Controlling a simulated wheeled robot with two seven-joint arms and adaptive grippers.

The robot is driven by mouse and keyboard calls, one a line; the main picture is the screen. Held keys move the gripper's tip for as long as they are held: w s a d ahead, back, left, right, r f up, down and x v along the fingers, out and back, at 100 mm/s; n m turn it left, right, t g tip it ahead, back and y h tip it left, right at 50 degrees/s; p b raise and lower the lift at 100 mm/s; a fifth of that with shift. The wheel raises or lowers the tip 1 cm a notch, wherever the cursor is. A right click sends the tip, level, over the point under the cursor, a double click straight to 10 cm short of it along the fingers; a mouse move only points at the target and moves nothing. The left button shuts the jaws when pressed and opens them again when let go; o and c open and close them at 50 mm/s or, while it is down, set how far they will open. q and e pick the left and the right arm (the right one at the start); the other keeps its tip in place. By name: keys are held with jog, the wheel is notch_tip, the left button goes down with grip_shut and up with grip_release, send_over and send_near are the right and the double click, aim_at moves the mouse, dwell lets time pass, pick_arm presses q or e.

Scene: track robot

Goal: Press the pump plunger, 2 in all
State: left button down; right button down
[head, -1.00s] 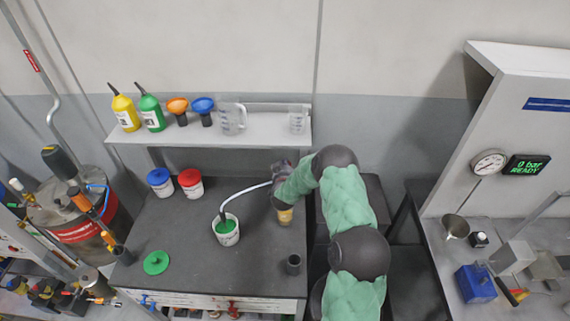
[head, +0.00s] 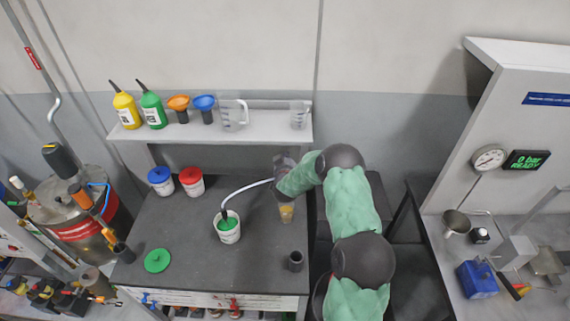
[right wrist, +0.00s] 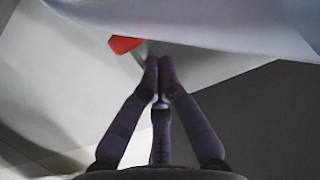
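A white tub (head: 229,234) with green contents stands open on the dark bench. A pale hose (head: 247,188) rises from it and curves to my right gripper. A clear vessel with amber contents (head: 286,214) stands below that gripper. I cannot make out the pump plunger; the gripper and arm may hide it. My right gripper (head: 284,177) is above the amber vessel. In the right wrist view its fingertips (right wrist: 159,72) meet, with nothing seen between them. A red patch (right wrist: 125,43) shows beyond them, which I cannot name. My left gripper is not in view.
A green lid (head: 157,261), a dark cup (head: 295,261) and blue-lidded (head: 160,181) and red-lidded (head: 191,181) tubs stand on the bench (head: 190,215). A shelf (head: 215,131) with bottles, funnels and jugs runs behind. A gauge (head: 489,158) and "0 bar READY" display (head: 527,160) are at right.

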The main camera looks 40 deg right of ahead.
jog(key=b+v, duration=0.1)
jog(key=v, duration=0.9)
jog(key=shift+r, duration=0.15)
dwell(0.6)
